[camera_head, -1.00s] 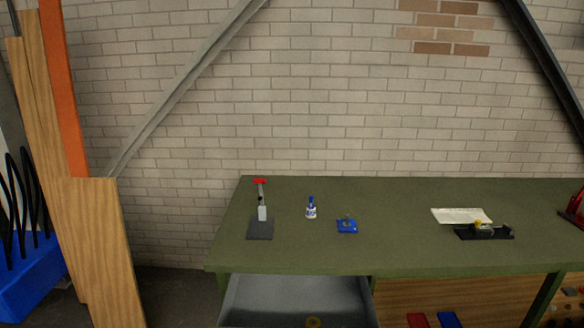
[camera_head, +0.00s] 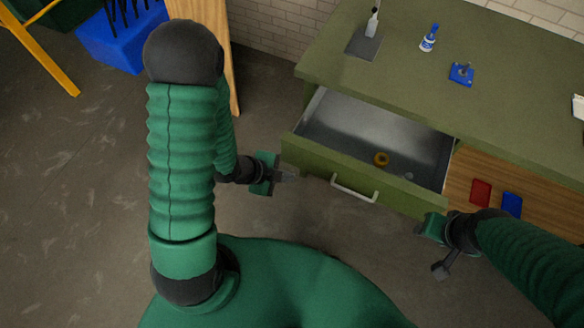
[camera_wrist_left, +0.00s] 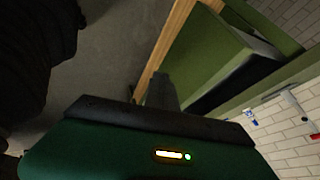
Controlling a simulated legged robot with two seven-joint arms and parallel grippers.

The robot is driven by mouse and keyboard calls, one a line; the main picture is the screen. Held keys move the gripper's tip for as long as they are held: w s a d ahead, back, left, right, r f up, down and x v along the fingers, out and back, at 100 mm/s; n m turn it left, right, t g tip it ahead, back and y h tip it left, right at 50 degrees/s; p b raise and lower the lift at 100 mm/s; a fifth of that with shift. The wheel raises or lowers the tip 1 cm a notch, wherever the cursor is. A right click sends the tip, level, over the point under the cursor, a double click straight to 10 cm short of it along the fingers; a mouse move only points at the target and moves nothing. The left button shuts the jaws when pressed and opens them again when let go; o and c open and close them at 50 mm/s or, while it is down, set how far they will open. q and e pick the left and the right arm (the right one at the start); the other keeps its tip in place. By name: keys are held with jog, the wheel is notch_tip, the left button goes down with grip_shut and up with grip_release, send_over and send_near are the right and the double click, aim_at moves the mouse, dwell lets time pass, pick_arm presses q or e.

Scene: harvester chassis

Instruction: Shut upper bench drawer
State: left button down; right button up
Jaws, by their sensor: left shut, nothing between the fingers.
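The upper bench drawer (camera_head: 330,172) is pulled out from the green bench (camera_head: 400,60), so its grey inside shows. Its front has a pale bar handle (camera_head: 354,188).
On the bench top are a dark plate with a small tool (camera_head: 364,42), a blue-capped bottle (camera_head: 429,39) and a blue block (camera_head: 462,74). Red (camera_head: 480,193) and blue (camera_head: 512,204) pieces are on the wooden part below.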

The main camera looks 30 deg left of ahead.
aim_at(314, 169)
pick_arm(q)
jog(key=w+d+f, duration=0.1)
jog(key=w+f, duration=0.3)
jog(key=w, duration=0.1)
jog(key=w+d+f, duration=0.1)
jog(key=w+f, duration=0.2)
jog(key=shift+w+d, duration=0.25)
jog(key=shift+d, duration=0.1)
pick_arm(e)
jog(key=shift+x, duration=1.2)
pick_arm(q)
jog(key=shift+r, duration=0.1)
